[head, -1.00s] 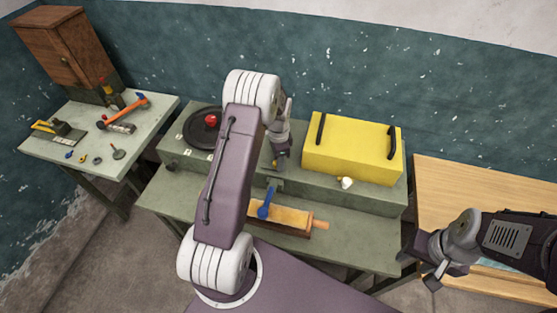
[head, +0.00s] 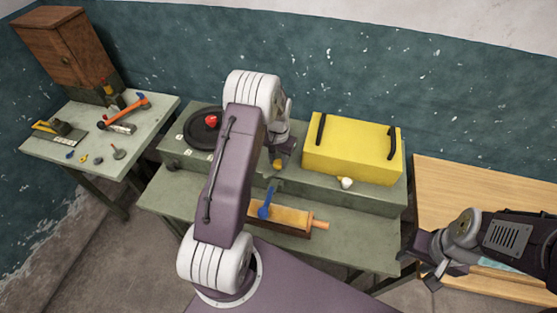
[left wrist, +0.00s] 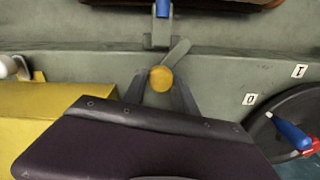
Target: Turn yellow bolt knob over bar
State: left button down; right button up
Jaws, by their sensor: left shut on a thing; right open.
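The yellow bolt knob (left wrist: 161,78) is round and sits low on the front of the green bench box in the left wrist view. It also shows in the head view (head: 278,163), below my left wrist. My left gripper (left wrist: 160,92) is shut on the knob, with its fingers on both sides; its dark body hides what lies behind. A grey bar (left wrist: 178,51) slants up and right from beside the knob. A blue-handled lever (head: 266,203) hangs at the front, below the knob. My right gripper (head: 433,272) is open and empty at the right.
A yellow box (head: 352,148) with black handles stands on the green bench box (head: 381,195), right of my left gripper. A black dial (head: 205,128) with a red knob is at the left. A tray with a wooden roller (head: 280,215) lies in front. Side tables flank the bench.

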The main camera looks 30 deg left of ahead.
aim_at(278, 162)
pick_arm(q)
jog(key=n, duration=0.6)
jog(key=shift+w+a+r+n, duration=0.1)
jog(key=shift+w+r+n, duration=0.05)
jog(key=shift+n, duration=0.25)
dwell(0.4)
jog(key=c, duration=1.3)
grip_release()
jog(key=o, duration=0.3)
jog(key=shift+o, duration=0.2)
notch_tip(278, 162, up, 9)
jog(key=b, duration=0.1)
